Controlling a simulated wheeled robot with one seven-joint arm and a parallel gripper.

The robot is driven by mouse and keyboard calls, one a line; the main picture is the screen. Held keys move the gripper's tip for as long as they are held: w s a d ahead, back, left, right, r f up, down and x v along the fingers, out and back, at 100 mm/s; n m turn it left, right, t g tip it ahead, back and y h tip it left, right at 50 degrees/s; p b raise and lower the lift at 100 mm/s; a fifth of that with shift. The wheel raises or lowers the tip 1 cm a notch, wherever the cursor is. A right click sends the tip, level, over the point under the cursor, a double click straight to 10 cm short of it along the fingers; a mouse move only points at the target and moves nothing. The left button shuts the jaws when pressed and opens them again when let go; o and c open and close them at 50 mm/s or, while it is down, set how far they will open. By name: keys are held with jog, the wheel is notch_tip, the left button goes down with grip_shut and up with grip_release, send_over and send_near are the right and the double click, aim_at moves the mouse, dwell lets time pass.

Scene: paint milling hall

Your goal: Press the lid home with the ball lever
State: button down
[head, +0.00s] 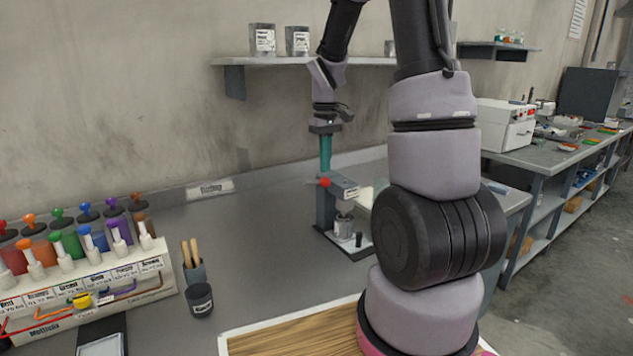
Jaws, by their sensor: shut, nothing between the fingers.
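A small bench press (326,208) stands on the grey bench, with a labelled grey head and a dark base plate. Its lever ends in a red ball (325,182) at the left of the head. A small metal tin (344,227) stands on the base below the head. The lid is too small to make out, so I cannot tell how it sits. My gripper (325,170) points straight down with its teal fingers shut, directly above the red ball in the picture. I cannot tell whether the fingertips touch it.
A rack of coloured paint bottles (90,285) stands at left, beside a dark cup (200,299) and a holder with wooden sticks (194,270). A wall shelf (290,61) carries tins behind my arm. The bench between cup and press is clear.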

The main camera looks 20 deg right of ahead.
aim_at(325, 186)
dwell(0.3)
jog(key=shift+f, duration=3.7)
jog(key=shift+r, duration=3.7)
jog(key=shift+r, duration=2.5)
